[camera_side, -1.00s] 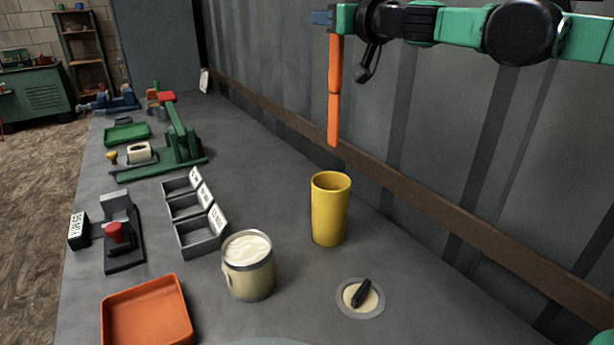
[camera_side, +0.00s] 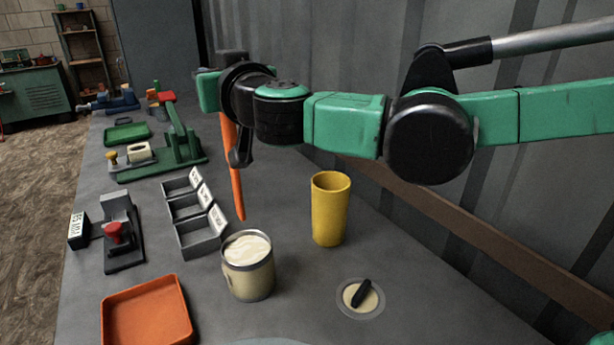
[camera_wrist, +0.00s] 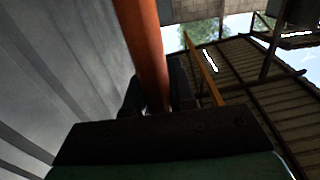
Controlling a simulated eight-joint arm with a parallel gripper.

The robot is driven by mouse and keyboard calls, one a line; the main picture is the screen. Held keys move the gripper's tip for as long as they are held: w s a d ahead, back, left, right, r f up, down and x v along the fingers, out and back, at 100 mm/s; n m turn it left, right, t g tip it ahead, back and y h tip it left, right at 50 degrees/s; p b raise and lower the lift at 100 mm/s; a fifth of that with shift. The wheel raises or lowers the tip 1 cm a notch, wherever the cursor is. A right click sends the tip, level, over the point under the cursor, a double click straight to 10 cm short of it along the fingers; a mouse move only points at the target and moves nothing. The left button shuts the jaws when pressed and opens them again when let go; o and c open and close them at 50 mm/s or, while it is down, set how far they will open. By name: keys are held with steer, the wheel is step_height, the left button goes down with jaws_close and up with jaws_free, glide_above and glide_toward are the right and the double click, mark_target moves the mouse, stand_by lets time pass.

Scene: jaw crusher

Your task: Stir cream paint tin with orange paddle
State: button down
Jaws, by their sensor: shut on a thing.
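The cream paint tin (camera_side: 248,280) stands open on the bench in the side view, with pale cream paint at its top. The orange paddle (camera_side: 237,185) hangs down from my gripper (camera_side: 228,100), its lower tip above and slightly left of the tin's mouth in the picture. The paddle is nearly upright, with a slight tilt, and its tip appears clear of the paint. My gripper is shut on the paddle's upper part; the fingers are mostly hidden behind my wrist. The orange paddle also fills the upper middle of the wrist view (camera_wrist: 145,50).
A yellow cup (camera_side: 330,210) stands right of the tin. A lid with a black handle (camera_side: 361,297) lies in front of it. An orange tray (camera_side: 147,315) is at front left. Grey labelled bins (camera_side: 192,215) stand behind the tin. A green press (camera_side: 180,145) is farther back.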

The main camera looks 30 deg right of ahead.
mark_target(238, 174)
steer(key=shift+f, duration=5.9)
steer(key=shift+s, duration=0.15)
